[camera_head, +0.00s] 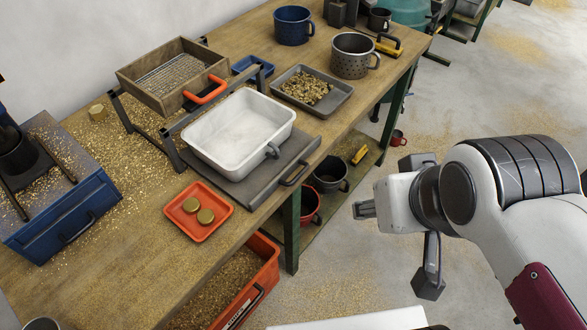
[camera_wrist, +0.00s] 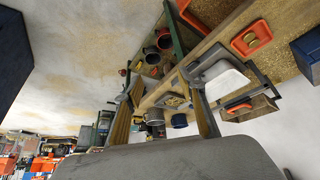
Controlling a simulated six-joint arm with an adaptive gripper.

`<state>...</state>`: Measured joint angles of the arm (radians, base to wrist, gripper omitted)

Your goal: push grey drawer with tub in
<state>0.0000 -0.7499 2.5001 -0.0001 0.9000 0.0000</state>
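The grey drawer (camera_head: 262,188) is a flat tray with a bar handle (camera_head: 293,173) at its front. It is pulled out of its dark frame (camera_head: 171,150) toward the bench's front edge. The white tub (camera_head: 228,150) sits on it, with a grey handle on its near side, and looks empty. The drawer (camera_wrist: 207,67) and tub (camera_wrist: 226,83) also show in the wrist view. My gripper (camera_wrist: 166,92) has its fingers wide apart with nothing between them. In the head view it hangs over the floor to the right of the drawer, clear of it.
A wooden sieve box (camera_head: 172,75) with an orange handle stands behind the tub. An orange tray (camera_head: 198,211) with two brass discs lies at the near left. A grey tray of shavings (camera_head: 311,92) and a perforated mug (camera_head: 354,55) stand farther right. The floor before the drawer is free.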

